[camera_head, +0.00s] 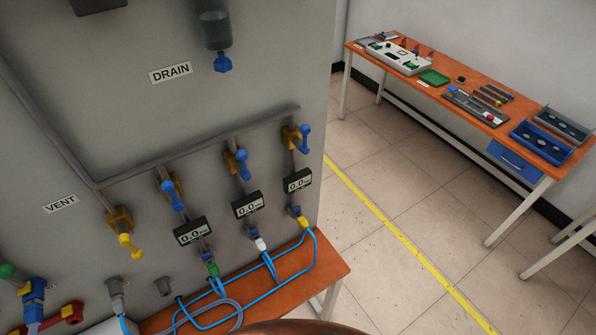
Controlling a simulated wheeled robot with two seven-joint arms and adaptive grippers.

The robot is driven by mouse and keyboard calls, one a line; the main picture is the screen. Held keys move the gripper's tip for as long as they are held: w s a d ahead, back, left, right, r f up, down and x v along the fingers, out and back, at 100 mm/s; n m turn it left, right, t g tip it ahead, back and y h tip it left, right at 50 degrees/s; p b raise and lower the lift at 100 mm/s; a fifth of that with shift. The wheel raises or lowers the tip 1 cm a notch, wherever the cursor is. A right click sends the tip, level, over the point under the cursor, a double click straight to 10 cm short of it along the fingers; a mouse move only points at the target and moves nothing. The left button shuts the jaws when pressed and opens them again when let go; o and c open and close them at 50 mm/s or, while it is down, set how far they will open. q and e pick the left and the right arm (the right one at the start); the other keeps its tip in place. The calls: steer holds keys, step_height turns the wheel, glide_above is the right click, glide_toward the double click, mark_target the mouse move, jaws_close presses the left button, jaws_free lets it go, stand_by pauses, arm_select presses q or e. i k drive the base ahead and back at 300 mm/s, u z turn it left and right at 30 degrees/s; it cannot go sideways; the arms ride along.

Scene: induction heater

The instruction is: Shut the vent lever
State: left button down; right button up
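The vent lever is a small yellow handle (130,245) on a brass valve body (119,218) at the left of the grey panel. It is just right of and below the VENT label (62,204). The handle points down and slightly right, roughly along the line of the pipe that enters the valve from above. I cannot tell from this view alone whether the valve is open or shut. Nothing touches the handle. Neither of my grippers shows in this view.
Several blue-handled valves (171,196) and small displays (192,233) line the panel right of the vent lever. Blue hoses (262,290) loop over an orange bench (331,264) below. A worktable (416,79) with parts stands at the back right. The floor between is clear.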

mark_target(122, 228)
steer(key=u, duration=0.5)
steer(key=k, duration=0.6)
steer(key=u, duration=1.1)
steer(key=i, duration=0.75)
steer(key=z, duration=0.4)
steer(key=k, duration=0.55)
steer(key=i, duration=0.35)
